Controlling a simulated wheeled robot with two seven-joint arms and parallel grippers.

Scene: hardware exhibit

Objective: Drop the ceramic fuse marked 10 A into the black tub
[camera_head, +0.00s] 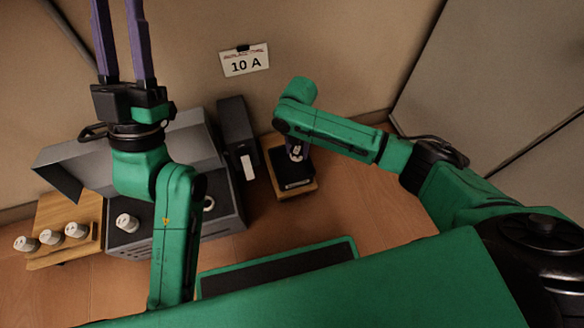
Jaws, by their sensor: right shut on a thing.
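My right gripper (297,153) points down over the black tub (292,184), its purple fingers mostly hidden behind my forearm. It is shut on a small pale thing that looks like a ceramic fuse; its marking cannot be read. Whether it is inside the rim or above it is hard to tell. The tub stands on a wooden base (309,188). My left gripper (122,40) points up, its purple fingers apart and empty where seen, the tips cut off by the frame. A white sign (244,60) on the wall reads 10 A.
Several white ceramic fuses (76,230) stand on a wooden board (75,212) at left. Another white fuse (127,223) is on a grey case (225,222) with an open lid. A dark box (236,130) stands left of the tub. The wooden surface right of the tub is clear.

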